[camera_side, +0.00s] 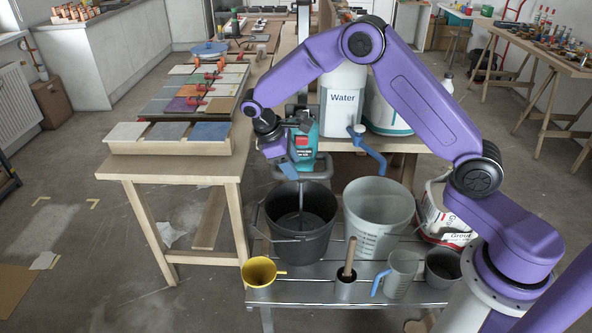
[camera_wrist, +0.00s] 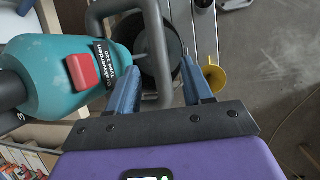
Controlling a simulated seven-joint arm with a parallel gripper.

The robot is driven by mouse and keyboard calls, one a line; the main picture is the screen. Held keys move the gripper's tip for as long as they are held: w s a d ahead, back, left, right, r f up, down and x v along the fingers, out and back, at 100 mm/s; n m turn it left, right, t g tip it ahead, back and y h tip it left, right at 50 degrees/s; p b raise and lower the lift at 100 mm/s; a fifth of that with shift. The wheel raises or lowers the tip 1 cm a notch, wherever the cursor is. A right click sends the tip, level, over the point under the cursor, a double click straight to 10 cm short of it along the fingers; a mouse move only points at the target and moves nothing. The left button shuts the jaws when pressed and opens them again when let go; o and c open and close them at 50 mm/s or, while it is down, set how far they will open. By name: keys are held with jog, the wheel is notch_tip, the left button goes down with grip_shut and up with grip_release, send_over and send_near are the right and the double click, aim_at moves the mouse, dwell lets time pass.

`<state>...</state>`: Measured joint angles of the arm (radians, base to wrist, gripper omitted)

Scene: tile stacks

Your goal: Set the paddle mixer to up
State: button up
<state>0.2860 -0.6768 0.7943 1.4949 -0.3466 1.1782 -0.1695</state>
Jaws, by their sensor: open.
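The paddle mixer (camera_side: 305,146) has a teal body and a grey handle frame. In the side view it is upright above the black bucket (camera_side: 301,243), with its shaft reaching down into it. In the wrist view its teal body (camera_wrist: 55,75) with a red button lies at the left. My gripper (camera_side: 287,168) is at the mixer's handle. In the wrist view my gripper (camera_wrist: 161,72) is open, with one blue finger on each side of the grey handle bar (camera_wrist: 158,50). Whether the fingers touch the bar cannot be told. The paddle end is hidden in the bucket.
A grey bucket (camera_side: 379,212), a yellow scoop (camera_side: 259,271), a clear jug (camera_side: 401,273) and a small dark pot (camera_side: 441,268) crowd the metal bench. The water container (camera_side: 342,105) with a blue tap stands behind. A tile table (camera_side: 170,165) is at left.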

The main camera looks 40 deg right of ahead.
jog(key=shift+x, duration=1.6)
grip_shut()
notch_tip(320, 180, up, 24)
jog(key=shift+f, duration=0.25)
jog(key=shift+c, duration=1.2)
grip_release()
jog(key=shift+o, duration=1.2)
jog(key=shift+f, duration=0.1)
